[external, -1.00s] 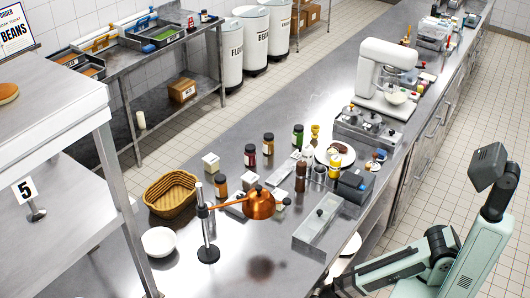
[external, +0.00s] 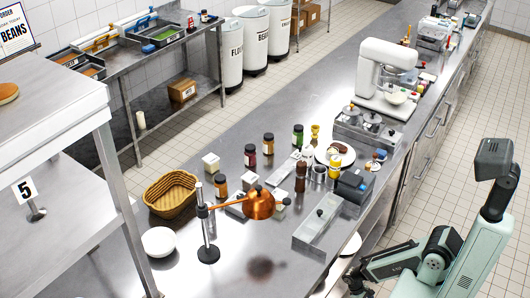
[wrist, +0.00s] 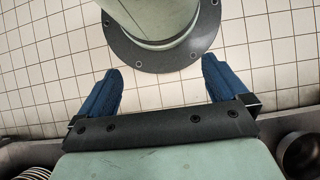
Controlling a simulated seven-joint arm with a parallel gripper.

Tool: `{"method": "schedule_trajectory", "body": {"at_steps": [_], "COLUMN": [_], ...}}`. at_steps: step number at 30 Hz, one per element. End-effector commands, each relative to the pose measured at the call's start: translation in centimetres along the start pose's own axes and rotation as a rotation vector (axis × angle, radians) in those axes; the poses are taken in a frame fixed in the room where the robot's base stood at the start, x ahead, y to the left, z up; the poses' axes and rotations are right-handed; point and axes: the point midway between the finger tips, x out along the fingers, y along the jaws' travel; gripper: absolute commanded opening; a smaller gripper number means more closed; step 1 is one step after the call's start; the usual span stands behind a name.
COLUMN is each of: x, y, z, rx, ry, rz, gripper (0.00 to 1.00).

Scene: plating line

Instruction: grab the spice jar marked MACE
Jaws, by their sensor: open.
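Several dark-lidded spice jars stand on the steel counter (external: 225,258) in the external view. The lettering is too small to read, so I cannot tell which is MACE. My gripper shows in the wrist view (wrist: 160,76) with its two blue fingers wide apart and nothing between them. It points down over the tiled floor and my own base, off the counter and away from the jars.
A copper heat lamp (external: 258,204) on a stand (external: 208,252) leans over the counter near the jars. A wicker basket (external: 170,194), white bowl (external: 159,241), lidded steel bin (external: 318,222) and dark grey box (external: 354,186) are nearby. A white mixer (external: 384,72) stands farther back.

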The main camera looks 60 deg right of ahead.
Motion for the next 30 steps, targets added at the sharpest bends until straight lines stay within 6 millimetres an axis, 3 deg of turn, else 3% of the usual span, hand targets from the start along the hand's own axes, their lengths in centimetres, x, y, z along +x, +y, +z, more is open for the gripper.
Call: {"method": "schedule_trajectory", "body": {"at_steps": [6, 10, 20, 25, 30], "x": [0.3, 0.3, -0.3, -3.2, -7.7], "y": [0.6, 0.6, 1.1, 4.2, 9.8], "z": [0.3, 0.3, -0.2, -2.4, -4.9], "rx": [-0.016, -0.016, -0.014, -0.006, 0.027], "ry": [-0.005, -0.005, 0.008, 0.070, 0.148], "rz": [0.004, 0.004, 0.015, 0.081, 0.195], "gripper": [1.00, 0.91, 0.91, 0.91, 0.91]}}
